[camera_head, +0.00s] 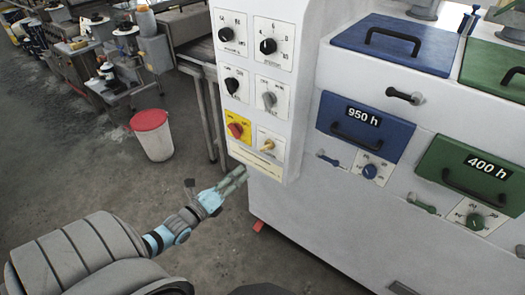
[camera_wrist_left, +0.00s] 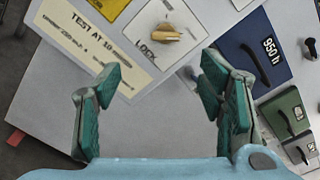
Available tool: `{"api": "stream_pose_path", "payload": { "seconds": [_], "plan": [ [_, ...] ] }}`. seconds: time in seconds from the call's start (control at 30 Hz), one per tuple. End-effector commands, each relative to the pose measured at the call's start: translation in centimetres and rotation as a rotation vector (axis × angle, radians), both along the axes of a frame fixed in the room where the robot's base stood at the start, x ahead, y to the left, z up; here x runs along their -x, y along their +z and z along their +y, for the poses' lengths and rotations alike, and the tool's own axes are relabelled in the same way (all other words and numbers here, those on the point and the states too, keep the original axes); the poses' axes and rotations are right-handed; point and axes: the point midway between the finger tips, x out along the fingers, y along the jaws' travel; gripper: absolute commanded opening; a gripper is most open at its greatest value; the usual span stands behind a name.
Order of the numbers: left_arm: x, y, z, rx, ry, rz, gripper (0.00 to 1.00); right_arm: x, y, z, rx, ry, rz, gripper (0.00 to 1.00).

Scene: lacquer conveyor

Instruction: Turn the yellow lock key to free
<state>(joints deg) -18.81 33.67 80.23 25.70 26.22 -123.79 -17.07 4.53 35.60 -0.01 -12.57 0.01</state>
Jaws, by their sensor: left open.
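The yellow lock key (camera_head: 267,146) sits on a small white plate at the lower right of the light control panel (camera_head: 243,105). In the left wrist view the key (camera_wrist_left: 165,33) is near the top centre, above the printed word LOCK, with its handle lying roughly sideways in the picture. My left gripper (camera_head: 236,180) is just below and left of the panel's lower end. In the left wrist view the gripper (camera_wrist_left: 162,85) has its green fingers spread wide, with nothing between them. The key lies beyond the fingertips, apart from them. My right gripper is not in view.
A red knob on a yellow plate (camera_head: 235,130) sits left of the key, with several black and grey knobs above. Blue (camera_head: 363,128) and green (camera_head: 470,170) drawers with handles are to the right. A red-topped bucket (camera_head: 153,137) stands on the floor at left.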

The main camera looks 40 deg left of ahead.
Motion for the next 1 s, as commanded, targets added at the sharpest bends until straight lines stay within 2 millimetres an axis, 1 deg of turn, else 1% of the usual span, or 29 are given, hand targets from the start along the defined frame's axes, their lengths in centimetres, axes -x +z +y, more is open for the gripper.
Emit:
{"api": "stream_pose_path", "payload": {
  "seconds": [0.03, 0.07, 0.17, 0.27, 0.3, 0.37, 0.4, 0.5, 0.57, 0.7, 0.83, 1.0],
  "plan": [
    [-0.5, 0.6, -0.1, -0.030, -0.008, -0.019, 0.63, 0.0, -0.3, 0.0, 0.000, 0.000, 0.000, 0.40],
    [-0.9, 0.7, -0.1, -0.039, -0.010, -0.025, 0.63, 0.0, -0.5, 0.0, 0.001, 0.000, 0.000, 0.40],
    [-2.7, 0.5, -0.1, -0.041, -0.008, -0.026, 0.63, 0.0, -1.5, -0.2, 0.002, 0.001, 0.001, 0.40],
    [-5.5, 0.1, 0.0, -0.041, -0.007, -0.026, 0.63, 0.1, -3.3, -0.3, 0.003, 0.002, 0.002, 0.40],
    [-6.8, 0.0, 0.1, -0.040, -0.007, -0.026, 0.63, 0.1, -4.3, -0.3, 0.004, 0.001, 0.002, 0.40],
    [-8.7, -0.2, 0.1, -0.040, -0.005, -0.026, 0.63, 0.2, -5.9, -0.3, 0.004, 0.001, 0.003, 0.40],
    [-9.9, -0.1, 0.2, -0.040, -0.005, -0.025, 0.63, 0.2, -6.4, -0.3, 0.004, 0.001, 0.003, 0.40],
    [-12.1, 0.2, 0.3, -0.038, 0.000, -0.022, 0.63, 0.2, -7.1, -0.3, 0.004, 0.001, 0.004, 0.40],
    [-12.9, 0.7, 0.4, -0.037, 0.003, -0.023, 0.63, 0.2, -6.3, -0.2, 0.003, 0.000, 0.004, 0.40],
    [-14.2, 0.8, 0.3, -0.037, -0.001, -0.020, 0.63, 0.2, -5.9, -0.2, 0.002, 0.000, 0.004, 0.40],
    [-14.5, 0.7, 0.3, -0.034, -0.004, -0.017, 0.63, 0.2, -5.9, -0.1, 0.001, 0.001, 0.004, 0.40],
    [-14.5, 0.6, 0.2, -0.034, -0.004, -0.016, 0.63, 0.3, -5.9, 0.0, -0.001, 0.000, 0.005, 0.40]
  ]
}}
